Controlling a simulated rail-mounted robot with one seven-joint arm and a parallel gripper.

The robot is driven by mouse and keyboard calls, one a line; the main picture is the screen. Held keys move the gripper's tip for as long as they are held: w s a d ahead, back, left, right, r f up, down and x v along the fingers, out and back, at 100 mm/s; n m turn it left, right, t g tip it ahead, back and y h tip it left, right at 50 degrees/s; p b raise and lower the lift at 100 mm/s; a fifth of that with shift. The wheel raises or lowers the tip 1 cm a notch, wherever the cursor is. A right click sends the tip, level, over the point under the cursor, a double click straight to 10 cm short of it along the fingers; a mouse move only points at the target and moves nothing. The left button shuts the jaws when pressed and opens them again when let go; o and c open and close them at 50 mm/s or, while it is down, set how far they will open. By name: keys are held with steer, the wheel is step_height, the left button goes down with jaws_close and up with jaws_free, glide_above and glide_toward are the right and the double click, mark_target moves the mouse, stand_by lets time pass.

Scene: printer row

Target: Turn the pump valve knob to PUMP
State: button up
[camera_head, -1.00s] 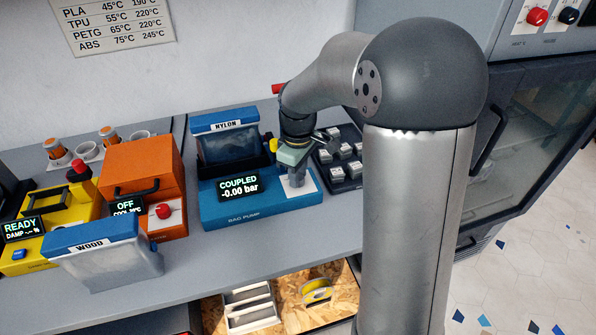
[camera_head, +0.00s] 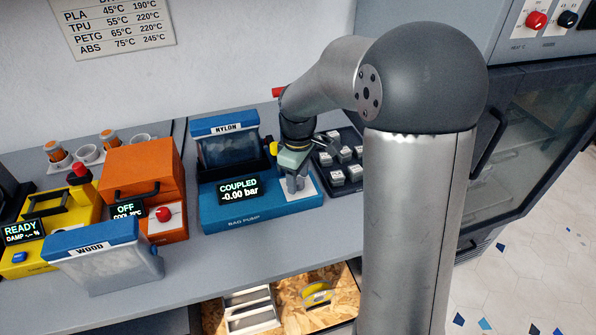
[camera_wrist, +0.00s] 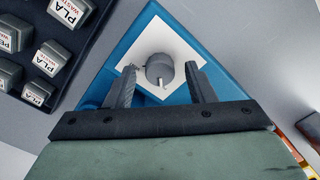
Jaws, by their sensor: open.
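The blue bag pump (camera_head: 232,215) stands on the bench; its display (camera_head: 239,190) reads "COUPLED -0.00 bar". A bag labelled NYLON (camera_head: 228,148) sits at its back. In the wrist view, the grey valve knob (camera_wrist: 160,68) sits on a white plate (camera_wrist: 150,38) on the pump's blue top (camera_wrist: 188,25). A pale pointer mark on the knob faces down toward the gripper. My gripper (camera_wrist: 162,75) is open, with one finger on each side of the knob; whether they touch it I cannot tell. In the head view my gripper (camera_head: 297,178) hides the knob. No PUMP lettering is readable.
A black tray (camera_head: 350,183) of small grey PLA-waste blocks stands close to the right of the pump. To the left are an orange box (camera_head: 145,172) with a red knob, a WOOD bag (camera_head: 104,262) and a yellow device (camera_head: 75,208).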

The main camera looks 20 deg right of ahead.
mark_target(298, 180)
step_height(298, 180, up, 18)
steer(key=shift+f, duration=0.25)
stand_by(0.3)
steer(key=s+f+m, duration=0.4)
steer(key=s+f, duration=0.3)
steer(key=s, duration=0.4)
steer(key=s+f+m, duration=0.5)
steer(key=s+f, duration=0.2)
steer(key=s, duration=0.5)
steer(key=shift+s+a, duration=0.2)
steer(key=shift+a, duration=0.25)
